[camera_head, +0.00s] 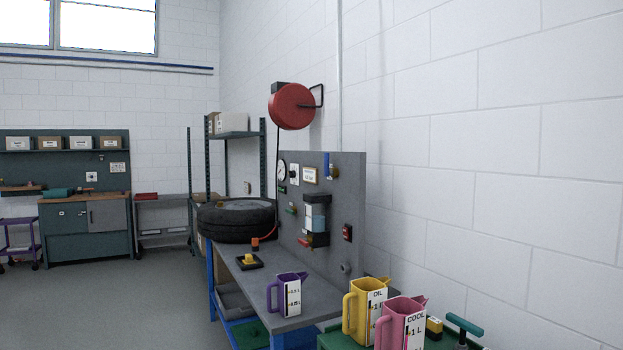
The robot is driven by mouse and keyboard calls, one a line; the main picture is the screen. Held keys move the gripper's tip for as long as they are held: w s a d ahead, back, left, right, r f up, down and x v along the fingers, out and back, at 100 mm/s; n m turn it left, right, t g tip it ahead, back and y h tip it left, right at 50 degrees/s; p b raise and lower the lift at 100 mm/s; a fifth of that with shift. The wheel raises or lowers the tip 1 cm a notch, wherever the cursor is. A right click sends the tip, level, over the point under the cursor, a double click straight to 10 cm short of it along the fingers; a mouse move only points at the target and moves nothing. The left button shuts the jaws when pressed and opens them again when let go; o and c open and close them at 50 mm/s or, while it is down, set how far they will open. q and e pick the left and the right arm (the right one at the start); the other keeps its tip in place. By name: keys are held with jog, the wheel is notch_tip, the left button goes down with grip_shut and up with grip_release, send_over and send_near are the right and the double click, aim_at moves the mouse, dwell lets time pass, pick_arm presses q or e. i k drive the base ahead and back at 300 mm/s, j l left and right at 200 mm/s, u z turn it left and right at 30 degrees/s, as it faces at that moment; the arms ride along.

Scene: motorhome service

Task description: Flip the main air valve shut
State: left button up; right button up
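The grey service panel (351,205) stands upright at the back of a workbench, beside the white block wall. A small upright blue part (326,164) sits near its top, by a yellowish piece, and looks like a valve lever. A small red part (305,242) and a small green part (291,209) sit lower on the panel. No label is readable from here, so I cannot tell for certain which one is the main air valve. A round gauge (282,171) is at the panel's left edge. Neither of my grippers shows.
The workbench top (262,279) holds stacked tyres (238,221), a yellow part on a black tray (248,261) and a purple jug (287,294). Yellow (360,312) and pink (399,324) jugs stand nearer. A red hose reel (292,106) hangs above. Open floor (130,300) lies left.

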aim_at(327, 173)
jog(key=i+j+z, duration=0.1)
jog(key=i, duration=0.35)
jog(key=i+j+z, duration=0.25)
jog(key=i+j, duration=0.25)
jog(key=i+j+z, duration=0.25)
jog(key=i+j, duration=0.4)
jog(key=i+j+z, duration=0.25)
jog(key=i+j, duration=0.3)
jog(key=j, duration=0.15)
